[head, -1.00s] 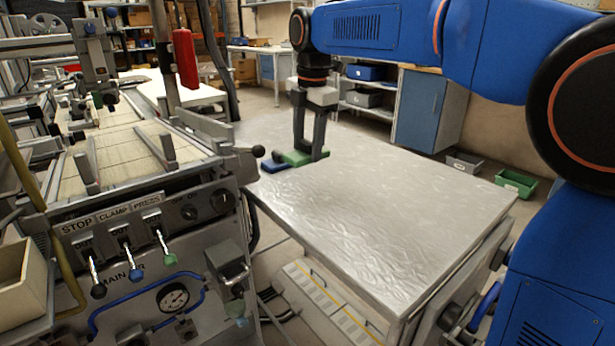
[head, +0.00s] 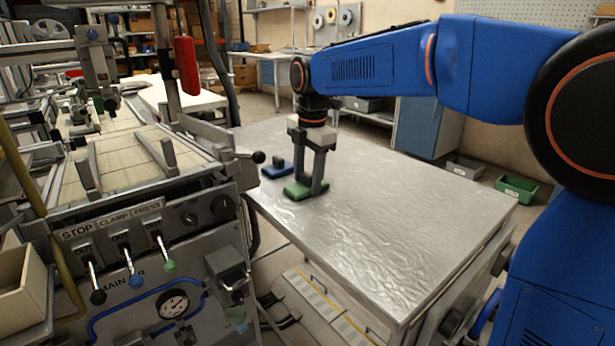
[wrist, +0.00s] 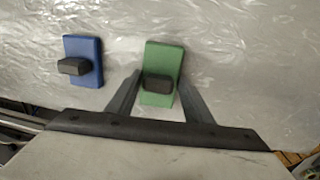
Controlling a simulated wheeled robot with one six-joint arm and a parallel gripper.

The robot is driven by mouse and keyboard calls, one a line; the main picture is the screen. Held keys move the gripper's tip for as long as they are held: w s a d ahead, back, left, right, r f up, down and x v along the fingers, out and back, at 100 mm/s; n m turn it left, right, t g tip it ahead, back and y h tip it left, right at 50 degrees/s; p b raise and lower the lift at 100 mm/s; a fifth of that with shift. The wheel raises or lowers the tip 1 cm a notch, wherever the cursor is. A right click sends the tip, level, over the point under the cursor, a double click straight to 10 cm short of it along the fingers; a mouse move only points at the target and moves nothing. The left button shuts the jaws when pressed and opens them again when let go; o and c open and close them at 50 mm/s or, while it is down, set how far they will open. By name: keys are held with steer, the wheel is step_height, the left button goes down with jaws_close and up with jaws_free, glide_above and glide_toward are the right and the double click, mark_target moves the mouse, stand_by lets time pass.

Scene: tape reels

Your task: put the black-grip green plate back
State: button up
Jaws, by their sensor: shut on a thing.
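The green plate (head: 297,191) is at the left part of the metal tabletop in the head view. It also shows in the wrist view (wrist: 165,58), with a black grip (wrist: 158,84) on it. My gripper (head: 307,182) points down over the green plate, one finger on each side of the black grip, shut on it. In the wrist view my fingers (wrist: 156,92) flank the grip. I cannot tell whether the plate touches the tabletop or hangs just above it. A blue plate (head: 270,171) with its own black grip (wrist: 75,66) lies beside it, apart from it.
The tabletop (head: 400,205) is clear to the right and front. A green bin (head: 516,187) and a grey bin (head: 463,167) sit on the floor.

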steer(key=o, duration=1.2)
steer(key=shift+f, duration=0.1)
steer(key=r, duration=0.8)
steer(key=s+r, duration=0.1)
steer(key=r, duration=0.3)
steer(key=shift+d+r, duration=0.15)
steer(key=shift+d, duration=0.2)
